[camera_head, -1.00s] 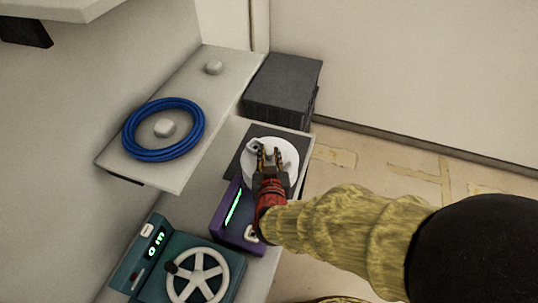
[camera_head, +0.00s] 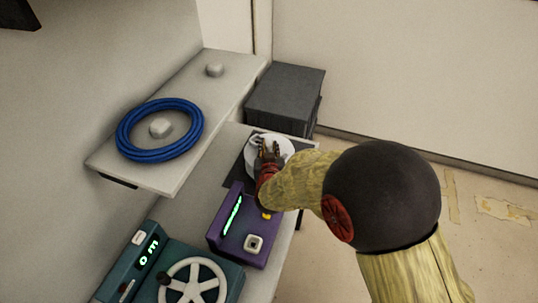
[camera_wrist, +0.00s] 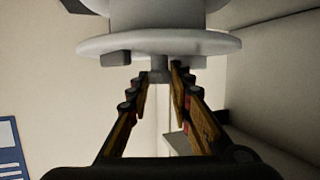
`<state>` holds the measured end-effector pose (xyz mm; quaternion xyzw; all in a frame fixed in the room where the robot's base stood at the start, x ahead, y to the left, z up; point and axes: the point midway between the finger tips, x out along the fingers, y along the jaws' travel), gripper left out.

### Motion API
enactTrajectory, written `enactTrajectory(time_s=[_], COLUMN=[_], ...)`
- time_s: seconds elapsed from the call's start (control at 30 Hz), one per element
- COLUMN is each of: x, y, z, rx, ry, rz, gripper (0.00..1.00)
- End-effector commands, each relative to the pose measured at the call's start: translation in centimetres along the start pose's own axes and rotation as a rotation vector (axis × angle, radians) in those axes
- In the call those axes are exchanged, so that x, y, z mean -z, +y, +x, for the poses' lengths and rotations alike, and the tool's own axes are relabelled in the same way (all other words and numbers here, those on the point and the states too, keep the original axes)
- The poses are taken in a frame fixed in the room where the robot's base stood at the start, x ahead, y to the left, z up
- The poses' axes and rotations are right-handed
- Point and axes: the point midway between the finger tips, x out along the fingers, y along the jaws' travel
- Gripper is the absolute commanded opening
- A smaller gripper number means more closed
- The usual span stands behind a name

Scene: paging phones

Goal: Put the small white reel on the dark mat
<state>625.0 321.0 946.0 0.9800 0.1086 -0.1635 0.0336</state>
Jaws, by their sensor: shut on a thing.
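The small white reel (camera_head: 284,145) shows in the head view above the dark mat (camera_head: 235,163), covering much of it. I cannot tell whether it touches the mat. My gripper (camera_head: 270,151) is at the reel and partly hides it. In the wrist view, the reel's pale flange (camera_wrist: 200,43) crosses the top. My gripper's two fingers (camera_wrist: 159,76) are shut on a short grey stub under the flange.
A purple device (camera_head: 230,220) and a teal device with a white wheel (camera_head: 190,283) stand nearer on the bench. A blue cable coil (camera_head: 128,143) lies on the shelf (camera_head: 180,105) at left. A dark grey box (camera_head: 285,95) is behind the mat.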

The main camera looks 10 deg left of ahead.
Motion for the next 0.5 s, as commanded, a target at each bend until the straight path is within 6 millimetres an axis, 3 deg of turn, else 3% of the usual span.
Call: enactTrajectory(time_s=[0.17, 0.5], x=[-2.9, -3.0], y=[-0.1, -0.1], z=[1.0, 1.0], rx=[-0.001, 0.000], ry=[0.000, 0.001], rz=[-0.001, 0.000], gripper=[0.00, 0.00])
